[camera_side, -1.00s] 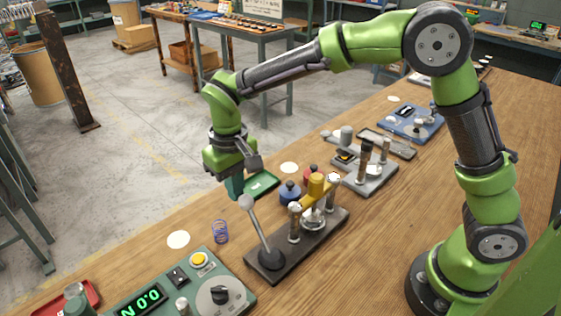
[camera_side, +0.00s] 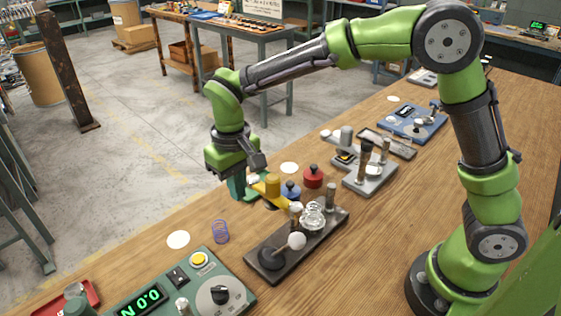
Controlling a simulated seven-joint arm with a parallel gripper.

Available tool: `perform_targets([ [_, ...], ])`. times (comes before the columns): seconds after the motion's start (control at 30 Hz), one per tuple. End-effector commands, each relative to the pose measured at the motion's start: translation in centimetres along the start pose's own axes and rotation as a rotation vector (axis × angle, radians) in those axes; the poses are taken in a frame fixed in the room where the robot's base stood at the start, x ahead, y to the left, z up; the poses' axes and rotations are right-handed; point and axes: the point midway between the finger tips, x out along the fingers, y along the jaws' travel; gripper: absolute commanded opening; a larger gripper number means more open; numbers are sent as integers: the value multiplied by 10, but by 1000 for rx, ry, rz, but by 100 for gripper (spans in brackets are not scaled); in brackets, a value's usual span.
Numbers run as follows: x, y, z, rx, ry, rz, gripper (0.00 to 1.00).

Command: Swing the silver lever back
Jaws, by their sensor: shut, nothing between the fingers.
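The silver lever (camera_side: 297,241) has a round pale ball at its end and pivots on a black round hub (camera_side: 271,258) at the near left end of the dark base plate (camera_side: 318,242). It leans low to the right across the plate. A yellow arm (camera_side: 272,187) reaches from a post on the plate out to the upper left. A clear coil (camera_side: 313,215) stands uncovered on the plate. My gripper (camera_side: 236,189) is shut and empty, beyond the lever, close to the yellow arm's outer end. I cannot tell whether they touch.
A blue knobbed weight (camera_side: 290,191) and a red one (camera_side: 313,177) stand behind the plate. A purple spring (camera_side: 221,231) and a green control box (camera_side: 222,284) are at the left. A grey fixture (camera_side: 372,180) stands behind to the right.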

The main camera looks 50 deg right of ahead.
Motion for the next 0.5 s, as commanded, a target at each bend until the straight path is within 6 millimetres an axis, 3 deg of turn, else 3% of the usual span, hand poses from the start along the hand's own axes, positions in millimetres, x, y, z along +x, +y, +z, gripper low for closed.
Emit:
perform_targets([
  [0.5, -47, 0, -1, 0, 3, -1, 0],
])
